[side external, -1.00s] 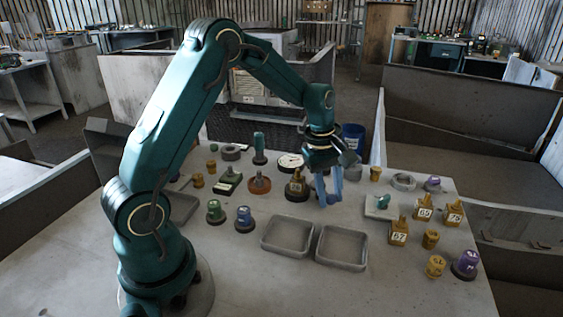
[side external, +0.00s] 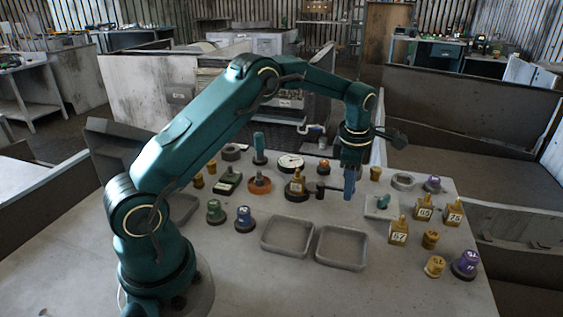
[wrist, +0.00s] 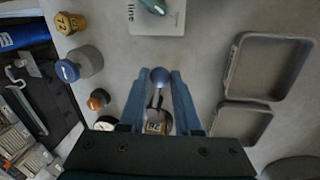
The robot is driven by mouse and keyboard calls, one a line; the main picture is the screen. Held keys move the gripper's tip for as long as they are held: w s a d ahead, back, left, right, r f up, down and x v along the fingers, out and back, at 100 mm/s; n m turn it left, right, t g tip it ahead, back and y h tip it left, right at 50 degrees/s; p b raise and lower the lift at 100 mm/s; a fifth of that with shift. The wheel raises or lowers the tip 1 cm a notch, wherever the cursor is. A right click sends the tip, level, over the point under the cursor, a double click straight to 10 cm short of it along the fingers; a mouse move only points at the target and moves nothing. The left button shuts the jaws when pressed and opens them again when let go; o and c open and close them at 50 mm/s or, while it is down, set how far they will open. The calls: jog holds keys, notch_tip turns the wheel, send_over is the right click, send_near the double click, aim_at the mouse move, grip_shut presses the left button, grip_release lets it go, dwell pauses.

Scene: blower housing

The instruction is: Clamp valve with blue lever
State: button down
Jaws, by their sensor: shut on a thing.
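The valve (side external: 296,187) has a brass-coloured body with a numbered label on a dark round base. It stands upright on the table in the side view. A dark lever (side external: 321,188) reaches right from it towards my gripper (side external: 349,185). In the wrist view, the lever's round blue knob (wrist: 160,77) sits between the fingertips of my gripper (wrist: 160,82). The fingers are shut on this knob. The valve body also shows in the wrist view (wrist: 155,122), partly hidden by the gripper's palm. In the side view, the knob is hidden by the fingers.
Two empty grey trays (side external: 342,247) (side external: 286,235) lie in front. A white plate with a teal piece (side external: 380,206) is to the right. A blue-capped cylinder (wrist: 82,65) stands beside my gripper.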

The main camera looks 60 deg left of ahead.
jog(key=shift+w+a+n, duration=0.25)
jog(key=shift+w+n, duration=0.15)
jog(key=shift+n, duration=0.3)
jog(key=shift+a+r, duration=0.1)
jog(key=c, duration=0.6)
grip_release()
jog(key=shift+s+d+r, duration=0.1)
jog(key=shift+d+r, duration=0.05)
jog(key=shift+r, duration=0.7)
jog(key=shift+s+d+r, duration=0.1)
jog(key=shift+s+r, duration=0.05)
jog(key=shift+r, duration=0.65)
jog(key=shift+s+d+r, duration=0.1)
jog(key=shift+d+r, duration=0.05)
jog(key=shift+r, duration=0.7)
